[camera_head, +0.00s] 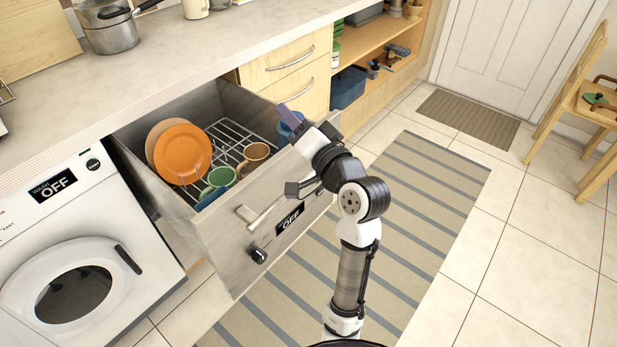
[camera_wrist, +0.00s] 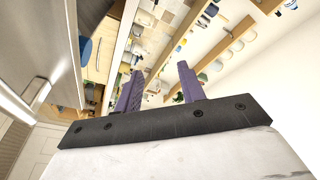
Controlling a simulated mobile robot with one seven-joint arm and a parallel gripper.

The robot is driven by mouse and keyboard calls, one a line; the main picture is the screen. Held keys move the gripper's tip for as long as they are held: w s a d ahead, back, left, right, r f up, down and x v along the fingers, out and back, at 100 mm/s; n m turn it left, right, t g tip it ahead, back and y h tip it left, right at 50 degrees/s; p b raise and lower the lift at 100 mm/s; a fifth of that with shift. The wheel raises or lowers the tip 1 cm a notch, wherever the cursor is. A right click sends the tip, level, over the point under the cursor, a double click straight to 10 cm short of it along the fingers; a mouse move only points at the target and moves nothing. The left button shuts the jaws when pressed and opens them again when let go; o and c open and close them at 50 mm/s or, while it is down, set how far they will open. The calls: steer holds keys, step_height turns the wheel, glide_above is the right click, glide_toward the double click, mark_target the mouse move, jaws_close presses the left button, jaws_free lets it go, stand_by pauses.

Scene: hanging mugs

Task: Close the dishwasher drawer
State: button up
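The dishwasher drawer (camera_head: 262,222) is grey metal and stands pulled out from the counter. Its front carries a bar handle (camera_head: 262,214), a dark knob and an "OFF" display. Inside, an orange plate (camera_head: 183,153) stands upright in the wire rack (camera_head: 232,137), with another plate behind it. A green mug (camera_head: 219,178), a brown mug (camera_head: 256,154) and a partly hidden blue mug (camera_head: 287,128) are also inside. My gripper (camera_head: 289,115) is near the drawer's right front top edge; contact is unclear. In the wrist view its purple fingers (camera_wrist: 160,85) are apart and empty.
A white washing machine (camera_head: 75,245) stands left of the drawer. Closed wooden drawers (camera_head: 290,70) and an open shelf with a blue bin (camera_head: 347,87) are to the right. A striped rug (camera_head: 420,190) covers the floor in front. A chair (camera_head: 590,105) stands far right.

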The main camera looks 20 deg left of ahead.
steer(key=s+d+f+m+g+p, duration=0.2)
steer(key=s+d+f+m+g, duration=0.35)
steer(key=d+f, duration=0.8)
steer(key=shift+n+g+h, duration=0.3)
steer(key=shift+n+g, duration=0.05)
steer(key=shift+n, duration=0.2)
steer(key=x, duration=0.4)
steer(key=p+x, duration=0.1)
steer(key=x, duration=0.3)
steer(key=s+r+x, duration=0.1)
steer(key=x, duration=0.3)
steer(key=shift+a+r+p, duration=0.1)
steer(key=shift+a+p, duration=0.15)
steer(key=shift+p, duration=0.1)
jaws_close()
